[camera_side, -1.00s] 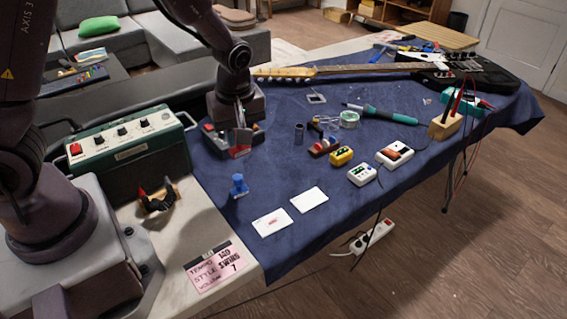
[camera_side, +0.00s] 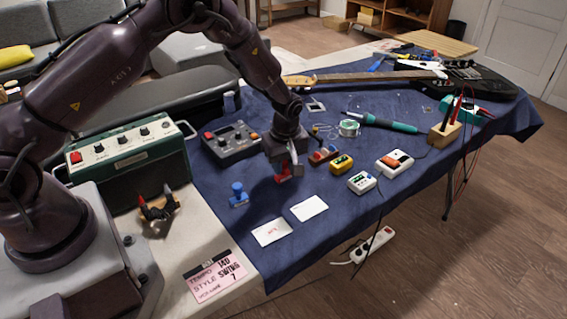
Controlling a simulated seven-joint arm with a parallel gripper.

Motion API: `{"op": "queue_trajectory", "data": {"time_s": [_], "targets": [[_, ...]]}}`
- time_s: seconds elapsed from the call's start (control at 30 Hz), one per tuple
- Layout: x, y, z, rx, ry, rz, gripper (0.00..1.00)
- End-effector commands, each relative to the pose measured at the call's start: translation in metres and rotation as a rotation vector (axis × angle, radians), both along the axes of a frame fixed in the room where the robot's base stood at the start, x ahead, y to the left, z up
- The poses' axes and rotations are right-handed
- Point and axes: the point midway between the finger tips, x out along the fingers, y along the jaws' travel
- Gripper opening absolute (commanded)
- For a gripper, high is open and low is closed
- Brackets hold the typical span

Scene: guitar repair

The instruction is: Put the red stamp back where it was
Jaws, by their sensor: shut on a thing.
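The red stamp (camera_side: 284,179) is in my gripper (camera_side: 287,170), in the middle of the blue cloth. My gripper is shut on it and points down. The stamp is low; I cannot tell whether it touches the cloth. A blue stamp (camera_side: 238,196) stands upright to the left. A white card with a small red mark (camera_side: 271,232) and a blank white card (camera_side: 309,208) lie in front of the gripper.
A grey pedal box (camera_side: 228,144) is behind and left of the gripper. A small red-and-wood item (camera_side: 323,155), a yellow pedal (camera_side: 341,164) and a white pedal (camera_side: 361,182) sit close on the right. Bare cloth lies between the blue stamp and my gripper.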

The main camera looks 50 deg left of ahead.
Motion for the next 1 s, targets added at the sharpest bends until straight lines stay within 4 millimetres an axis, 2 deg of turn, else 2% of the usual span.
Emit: {"op": "queue_trajectory", "data": {"time_s": [0.37, 0.4, 0.5, 0.83, 1.0], "targets": [[0.000, 0.000, -0.004, 0.000, -0.001, 0.001, 0.09], [0.000, 0.000, -0.005, 0.000, -0.001, 0.001, 0.27], [0.000, 0.000, -0.005, 0.000, -0.001, 0.001, 0.50], [0.000, 0.000, -0.001, -0.001, -0.003, 0.001, 0.50], [0.001, -0.003, 0.021, 0.000, -0.005, -0.001, 0.50]]}}
